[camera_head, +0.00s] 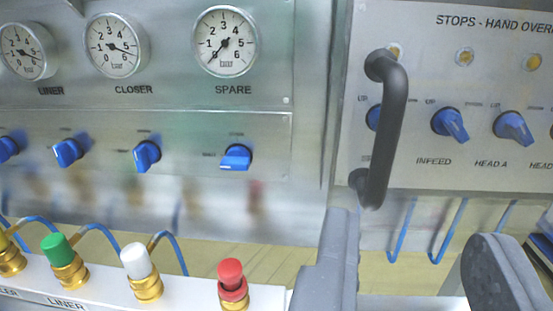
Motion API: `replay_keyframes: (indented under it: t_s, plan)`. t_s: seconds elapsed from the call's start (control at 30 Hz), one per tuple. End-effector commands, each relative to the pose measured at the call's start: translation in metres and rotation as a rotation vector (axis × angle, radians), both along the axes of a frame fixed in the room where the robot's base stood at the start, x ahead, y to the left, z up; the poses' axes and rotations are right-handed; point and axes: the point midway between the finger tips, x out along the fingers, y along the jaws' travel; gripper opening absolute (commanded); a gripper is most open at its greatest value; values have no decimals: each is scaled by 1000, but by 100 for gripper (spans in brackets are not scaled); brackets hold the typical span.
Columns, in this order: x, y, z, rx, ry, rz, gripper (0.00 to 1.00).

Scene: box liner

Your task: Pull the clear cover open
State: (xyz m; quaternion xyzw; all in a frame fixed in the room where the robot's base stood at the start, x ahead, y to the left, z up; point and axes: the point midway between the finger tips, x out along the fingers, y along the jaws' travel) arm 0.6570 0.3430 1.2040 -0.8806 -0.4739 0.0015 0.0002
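A dark grey bar handle (392,135) stands nearly upright, right of centre, in front of the steel panel marked "STOPS - HAND OVER...". The clear cover itself is hard to make out; I cannot tell its outline or whether it is shut. My gripper (413,228) shows at the lower right, with one grey finger below the handle and the other further right. The fingers are wide apart with nothing between them. The handle's lower end is just above the left finger's tip; I cannot tell the depth gap between them.
Pressure gauges (225,42) and blue knobs (236,158) sit on the left panel. More blue knobs (451,124) are on the right panel. Brass valves with green, white and red caps (232,275) stand along a white ledge at the lower left, with blue hoses behind.

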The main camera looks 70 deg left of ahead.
Motion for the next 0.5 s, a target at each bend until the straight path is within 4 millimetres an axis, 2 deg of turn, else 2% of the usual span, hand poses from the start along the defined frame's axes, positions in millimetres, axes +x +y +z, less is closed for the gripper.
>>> replay_keyframes:
  t_s: [0.5]
  plan:
    - [35,51,0,1,-1,-2,32]
